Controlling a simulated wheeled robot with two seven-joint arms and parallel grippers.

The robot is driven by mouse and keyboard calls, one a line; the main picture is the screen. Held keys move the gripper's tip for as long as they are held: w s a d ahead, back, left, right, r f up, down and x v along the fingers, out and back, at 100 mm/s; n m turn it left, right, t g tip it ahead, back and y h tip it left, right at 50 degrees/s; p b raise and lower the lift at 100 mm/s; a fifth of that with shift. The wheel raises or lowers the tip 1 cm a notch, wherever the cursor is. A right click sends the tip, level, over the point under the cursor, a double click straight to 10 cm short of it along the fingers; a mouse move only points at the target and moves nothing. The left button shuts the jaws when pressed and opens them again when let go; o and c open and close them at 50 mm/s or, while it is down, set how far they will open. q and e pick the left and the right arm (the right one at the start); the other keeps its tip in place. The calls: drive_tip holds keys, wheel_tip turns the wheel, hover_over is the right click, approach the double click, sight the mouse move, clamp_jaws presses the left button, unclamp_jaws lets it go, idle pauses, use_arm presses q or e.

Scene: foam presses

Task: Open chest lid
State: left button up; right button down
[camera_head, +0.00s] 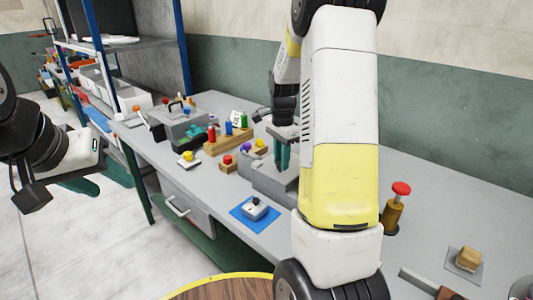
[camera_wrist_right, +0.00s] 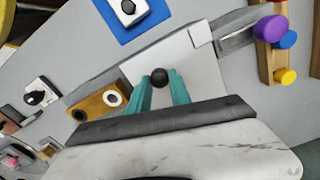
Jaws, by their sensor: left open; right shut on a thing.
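A grey box (camera_head: 270,186), which looks like the chest, stands on the bench, partly hidden behind my right arm. In the right wrist view its pale top (camera_wrist_right: 195,65) lies beyond the fingers. My right gripper (camera_head: 282,156) points down at the box. Its teal fingers (camera_wrist_right: 160,88) are shut on a round black knob (camera_wrist_right: 159,76). Whether the lid is raised is hard to tell. My left gripper (camera_head: 80,184) is open and empty, off the bench's left edge, far from the box.
A blue mat (camera_head: 240,222) with a small switch box (camera_head: 255,207) lies in front. A wooden block with coloured pegs (camera_head: 228,140) and a grey case (camera_head: 183,124) stand behind to the left. A red-topped plunger (camera_head: 397,200) stands right of my arm. A shelf rack is at the far left.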

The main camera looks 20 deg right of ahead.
idle(0.7)
drive_tip(key=w+d, duration=0.2)
drive_tip(key=d, duration=0.2)
drive_tip(key=w+d, duration=0.3)
drive_tip(key=d, duration=0.1)
drive_tip(key=w+d, duration=0.2)
drive_tip(key=d, duration=0.2)
drive_tip(key=shift+w+d, duration=0.1)
drive_tip(key=shift+w, duration=0.05)
drive_tip(key=c, duration=1.2)
unclamp_jaws()
drive_tip(key=shift+r, duration=0.1)
wheel_tip(320, 180, up, 8)
drive_tip(key=shift+f, duration=0.15)
